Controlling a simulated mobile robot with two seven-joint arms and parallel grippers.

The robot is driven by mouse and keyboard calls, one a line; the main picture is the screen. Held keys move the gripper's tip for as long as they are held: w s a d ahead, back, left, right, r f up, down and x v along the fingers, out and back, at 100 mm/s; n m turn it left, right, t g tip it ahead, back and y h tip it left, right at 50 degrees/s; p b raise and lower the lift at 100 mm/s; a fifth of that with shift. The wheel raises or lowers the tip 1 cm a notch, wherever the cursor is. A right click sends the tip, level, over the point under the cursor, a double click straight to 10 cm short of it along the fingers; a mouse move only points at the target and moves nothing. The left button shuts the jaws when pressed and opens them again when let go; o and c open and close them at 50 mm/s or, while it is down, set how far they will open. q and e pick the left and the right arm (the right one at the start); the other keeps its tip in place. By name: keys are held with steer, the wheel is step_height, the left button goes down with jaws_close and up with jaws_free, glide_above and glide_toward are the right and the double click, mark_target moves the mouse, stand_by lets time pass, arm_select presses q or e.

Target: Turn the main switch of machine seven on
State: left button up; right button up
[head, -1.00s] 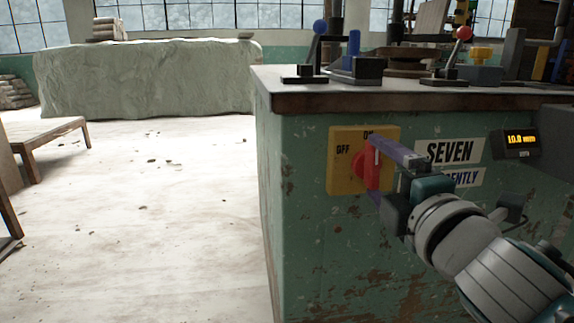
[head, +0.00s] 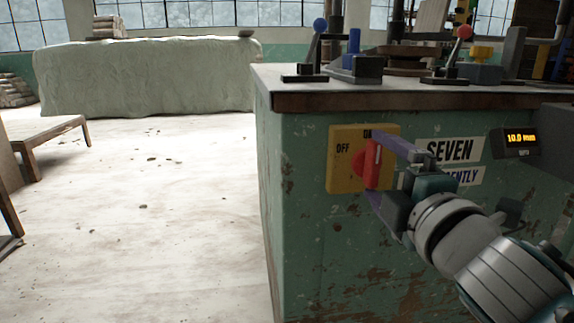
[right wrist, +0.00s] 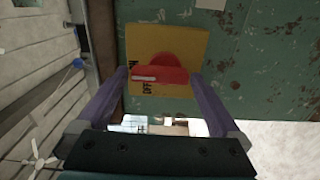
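The main switch is a red rotary knob (head: 371,165) on a yellow plate (head: 342,178) with OFF at the left and ON at the top. Its bar stands about upright, with its upper end near ON. The plate is on the green side of the machine, left of the SEVEN label (head: 449,150). My right gripper (head: 370,165) is open, one finger above the knob and one below. In the right wrist view the red bar (right wrist: 160,75) lies between the spread fingers, with small gaps at its ends. My left gripper is out of view.
A display (head: 520,138) reading 10.0 is right of the label. Levers with a blue ball (head: 320,26) and a red ball (head: 464,33) stand on the machine's top (head: 330,102). The floor at the left is clear apart from small scraps; a low wooden table (head: 50,133) stands there.

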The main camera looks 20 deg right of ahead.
steer(key=p+v, duration=0.1)
steer(key=v, duration=0.9)
steer(key=s+d+r+m+g+h+p, duration=0.2)
steer(key=r+m+g+p, duration=0.55)
steer(key=r+p, duration=1.4)
steer(key=s+a+r+m+g+y+p, duration=0.3)
steer(key=s+a+r+p, duration=0.35)
steer(key=p, duration=0.75)
steer(key=s+a+r+m+g+y+p, duration=0.35)
steer(key=s+r+p, duration=0.45)
steer(key=r+p, duration=0.45)
step_height(320, 180, up, 32)
steer(key=n+p, duration=0.1)
steer(key=p, duration=3.4)
